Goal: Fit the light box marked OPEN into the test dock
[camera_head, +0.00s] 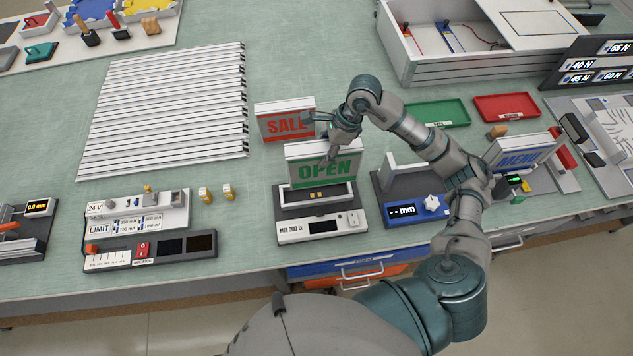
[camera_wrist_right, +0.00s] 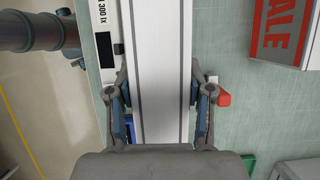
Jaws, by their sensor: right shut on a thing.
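The light box marked OPEN (camera_head: 325,169), white with a green panel, stands roughly upright above the test dock (camera_head: 320,227). The dock is grey and white, labelled "MIN 300 lx", with yellow contacts in its dark bed. My right gripper (camera_head: 334,143) is shut on the OPEN light box near its top. In the right wrist view, the white top of the box (camera_wrist_right: 160,60) lies between the two fingers (camera_wrist_right: 160,102). Whether the box's lower edge touches the dock is unclear. The contacts show in front of that edge. My left gripper is out of view.
The SALE light box (camera_head: 284,121) stands close behind, to the left. The MENU light box (camera_head: 522,152) is at the right. A blue "mm" device (camera_head: 418,208) sits right of the dock.

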